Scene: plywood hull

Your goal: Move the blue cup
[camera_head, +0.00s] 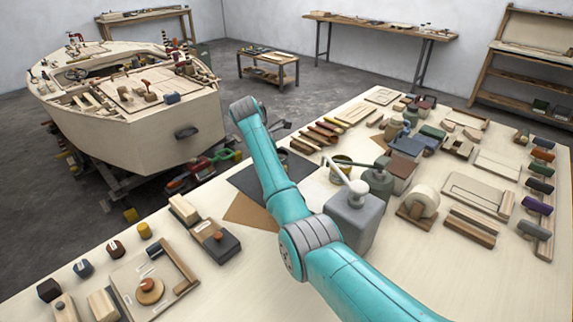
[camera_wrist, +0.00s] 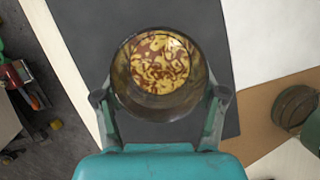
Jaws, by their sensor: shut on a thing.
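My gripper (camera_wrist: 160,96) is shut on a round cup (camera_wrist: 120,80), with one finger on each side of it. Seen from above in the wrist view, the cup looks dark olive-brown rather than blue. Yellow and red-brown mottling shows inside it. The cup is over a dark grey mat (camera_wrist: 225,125); I cannot tell whether it touches the mat. In the head view my arm hides most of the gripper and I cannot make out the held cup. No cup that is clearly blue shows in either view.
The dark mat also shows in the head view (camera_head: 246,181), beside a brown sheet (camera_head: 248,212). A grey container with a pump top (camera_head: 352,215) stands close to my arm. Tools and blocks crowd the bench's right side. A wooden boat hull (camera_head: 150,135) stands beyond the bench at left.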

